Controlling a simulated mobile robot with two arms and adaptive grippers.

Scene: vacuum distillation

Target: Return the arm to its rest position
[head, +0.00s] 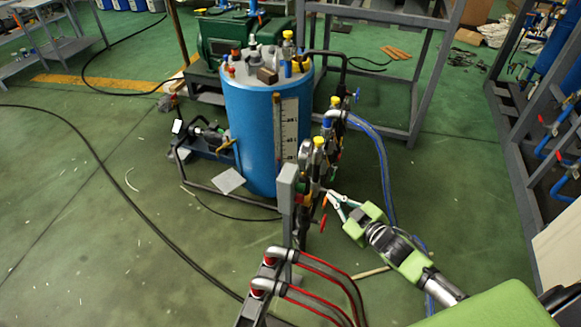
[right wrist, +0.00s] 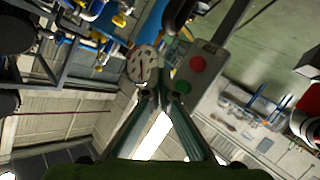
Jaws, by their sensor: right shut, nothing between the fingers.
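My right arm comes in from the lower right in the head view. Its green gripper (head: 334,197) is beside the valve manifold (head: 318,150), close to a red-handled valve (head: 323,222). In the right wrist view the gripper's two fingers (right wrist: 163,98) meet at the tips with nothing between them. A round gauge (right wrist: 143,64) and a grey box with a red button (right wrist: 197,64) and a green button (right wrist: 183,88) show just beyond the tips. I cannot tell whether the fingers touch anything. My left gripper is not in view.
A blue tank (head: 250,130) with fittings on top stands behind the manifold. A grey post box (head: 287,185) stands left of the gripper. Red-lined hoses (head: 315,290) lie in front, and blue hoses (head: 382,165) run behind the arm. Green floor (head: 460,180) to the right is open.

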